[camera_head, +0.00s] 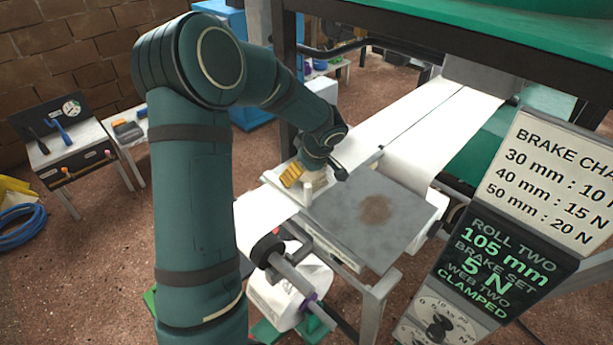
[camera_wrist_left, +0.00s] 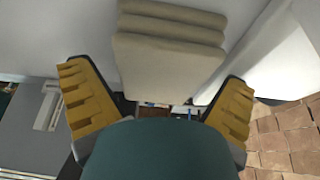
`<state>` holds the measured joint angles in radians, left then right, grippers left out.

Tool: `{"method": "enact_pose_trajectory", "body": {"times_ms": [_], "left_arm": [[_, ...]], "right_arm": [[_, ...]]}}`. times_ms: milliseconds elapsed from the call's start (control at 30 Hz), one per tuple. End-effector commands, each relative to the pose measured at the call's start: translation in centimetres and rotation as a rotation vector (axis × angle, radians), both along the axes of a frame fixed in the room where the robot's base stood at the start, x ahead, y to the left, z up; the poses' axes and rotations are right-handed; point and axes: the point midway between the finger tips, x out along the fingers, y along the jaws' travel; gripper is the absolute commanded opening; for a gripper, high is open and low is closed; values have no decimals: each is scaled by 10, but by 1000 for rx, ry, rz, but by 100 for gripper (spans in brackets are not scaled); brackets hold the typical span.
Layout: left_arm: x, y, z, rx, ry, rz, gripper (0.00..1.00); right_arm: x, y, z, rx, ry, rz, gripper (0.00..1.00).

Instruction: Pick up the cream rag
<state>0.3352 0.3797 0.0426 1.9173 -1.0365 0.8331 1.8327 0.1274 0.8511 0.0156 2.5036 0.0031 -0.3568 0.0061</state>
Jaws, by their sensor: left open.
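The cream rag (camera_wrist_left: 170,62) is folded in thick layers and fills the upper middle of the left wrist view. In the head view only a small part of the rag (camera_head: 317,184) shows under my left gripper (camera_head: 312,176). My left gripper is open, with its yellow-padded fingers spread on either side of the rag's near end in the wrist view. I cannot tell whether the fingers touch it. My right gripper is in neither view.
A grey metal table (camera_head: 400,212) with a brown stain lies just right of the gripper. White paper webs (camera_head: 425,115) run behind it. A paper roll (camera_head: 290,297) hangs below in front. A sign panel (camera_head: 550,180) stands at the right.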

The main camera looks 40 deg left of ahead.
Motion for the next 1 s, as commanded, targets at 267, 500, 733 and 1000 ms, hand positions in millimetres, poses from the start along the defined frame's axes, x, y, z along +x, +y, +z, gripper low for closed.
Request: {"method": "enact_pose_trajectory", "body": {"times_ms": [267,500,733,1000], "left_arm": [[0,0,0,0,0,0,82],[0,0,-1,-1,0,0,36],[0,0,-1,-1,1,-1,35],[0,0,0,-2,3,0,35]], "right_arm": [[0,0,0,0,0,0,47],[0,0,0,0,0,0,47],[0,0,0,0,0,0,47],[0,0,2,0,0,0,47]]}}
